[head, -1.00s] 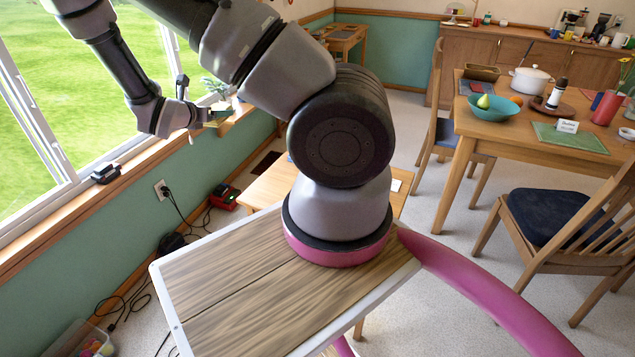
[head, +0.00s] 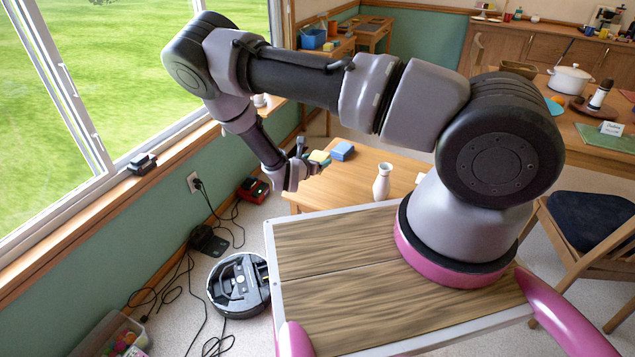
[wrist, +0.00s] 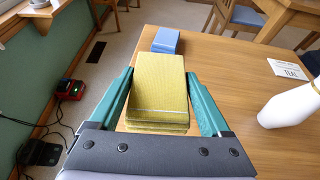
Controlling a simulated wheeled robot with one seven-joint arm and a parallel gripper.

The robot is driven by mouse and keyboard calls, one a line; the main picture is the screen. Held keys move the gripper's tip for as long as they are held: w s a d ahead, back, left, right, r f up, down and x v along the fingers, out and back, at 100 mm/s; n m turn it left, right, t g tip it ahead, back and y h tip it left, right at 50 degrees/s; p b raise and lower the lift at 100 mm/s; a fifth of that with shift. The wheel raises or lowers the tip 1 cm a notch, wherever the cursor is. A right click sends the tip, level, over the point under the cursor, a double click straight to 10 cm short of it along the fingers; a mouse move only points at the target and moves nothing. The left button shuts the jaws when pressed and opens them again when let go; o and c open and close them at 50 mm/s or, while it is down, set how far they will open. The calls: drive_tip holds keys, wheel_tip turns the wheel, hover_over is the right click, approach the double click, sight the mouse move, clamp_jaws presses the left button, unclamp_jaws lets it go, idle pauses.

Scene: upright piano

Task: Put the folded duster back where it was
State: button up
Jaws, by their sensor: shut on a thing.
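The folded duster (wrist: 158,85) is a yellow layered pad between the teal fingers of my gripper (wrist: 158,76) in the wrist view. My gripper is shut on it.
A white vase (head: 381,183) stands on the table to the right. A card with lettering (wrist: 287,69) is behind it. A window sill (head: 150,165) runs along the left wall. A robot vacuum (head: 238,285) and cables lie on the floor. The table's middle is clear.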

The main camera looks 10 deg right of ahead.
sight(316, 184)
drive_tip(key=shift+a+f, duration=0.1)
drive_tip(key=shift+f, duration=3.9)
drive_tip(key=shift+f, duration=0.1)
drive_tip(key=o, duration=1.1)
drive_tip(key=v, duration=1.2)
drive_tip(key=shift+r, duration=0.25)
